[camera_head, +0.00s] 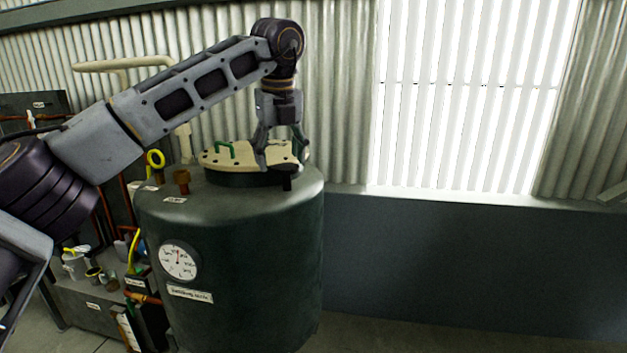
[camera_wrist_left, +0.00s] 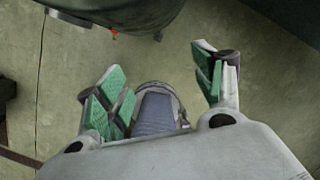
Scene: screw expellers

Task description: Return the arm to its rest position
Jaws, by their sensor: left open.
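My left arm (camera_head: 190,95) comes in from the left, rises to an elbow-like joint, and bends down over the dark green tank (camera_head: 245,260). My left gripper (camera_head: 281,160) points down at the right part of the cream lid (camera_head: 222,158) on the tank top. Its fingers overlap the lid in the picture; I cannot tell whether they touch it. In the left wrist view the gripper (camera_wrist_left: 155,80) is open, its green-padded fingers spread, with bare floor seen between them. The lid does not show there. My right gripper is not in view.
The lid has a green handle (camera_head: 226,149). A pressure gauge (camera_head: 179,262) sits on the tank front. Pipes and small containers crowd the left. Right of the tank is a clear low wall (camera_head: 450,265).

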